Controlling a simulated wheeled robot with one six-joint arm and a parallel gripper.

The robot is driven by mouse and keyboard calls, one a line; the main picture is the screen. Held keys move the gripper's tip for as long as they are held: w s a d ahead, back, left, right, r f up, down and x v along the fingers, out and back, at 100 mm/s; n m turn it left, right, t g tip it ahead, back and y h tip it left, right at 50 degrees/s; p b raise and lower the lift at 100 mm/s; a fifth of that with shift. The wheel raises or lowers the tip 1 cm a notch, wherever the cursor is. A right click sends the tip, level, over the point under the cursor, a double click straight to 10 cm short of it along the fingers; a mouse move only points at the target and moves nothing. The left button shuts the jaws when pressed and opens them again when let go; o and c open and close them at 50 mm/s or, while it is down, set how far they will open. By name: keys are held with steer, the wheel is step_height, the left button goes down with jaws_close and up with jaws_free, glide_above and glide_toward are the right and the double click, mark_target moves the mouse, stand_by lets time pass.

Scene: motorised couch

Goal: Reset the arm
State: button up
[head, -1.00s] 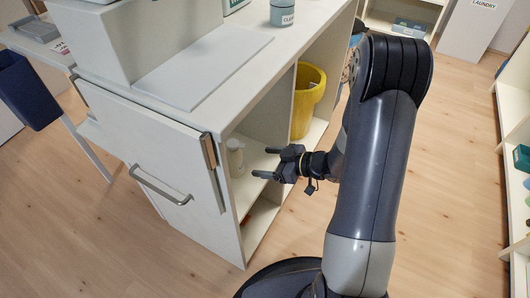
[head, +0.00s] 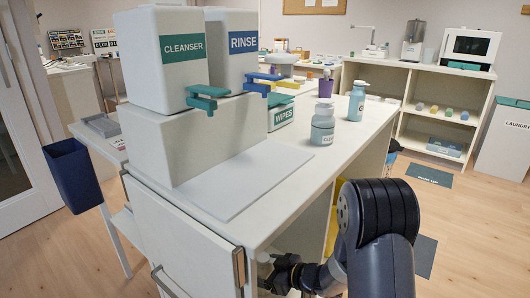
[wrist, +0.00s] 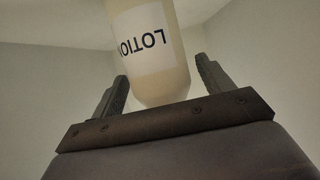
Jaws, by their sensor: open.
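My gripper (head: 272,274) is open, low at the right side of the white counter (head: 290,208), at the opening of its shelf space. In the wrist view my gripper (wrist: 165,85) shows two spread fingers. A pale bottle labelled LOTION (wrist: 150,50) appears upside down there, beyond the gripper's base and in line with the gap between the fingers. Clear space shows on both sides of the bottle, and I see no finger touching it. Much of the bottle is cut off by the picture's top edge. In the head view my arm hides part of the shelf.
On the counter stand CLEANSER (head: 180,60) and RINSE (head: 232,45) dispensers, a WIPES box (head: 281,112) and two blue-grey bottles, one nearer (head: 322,124) and one farther (head: 356,102). A yellow bin (head: 331,232) is partly hidden behind my arm. Open floor (head: 462,225) lies to the right.

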steer(key=shift+r, duration=0.55)
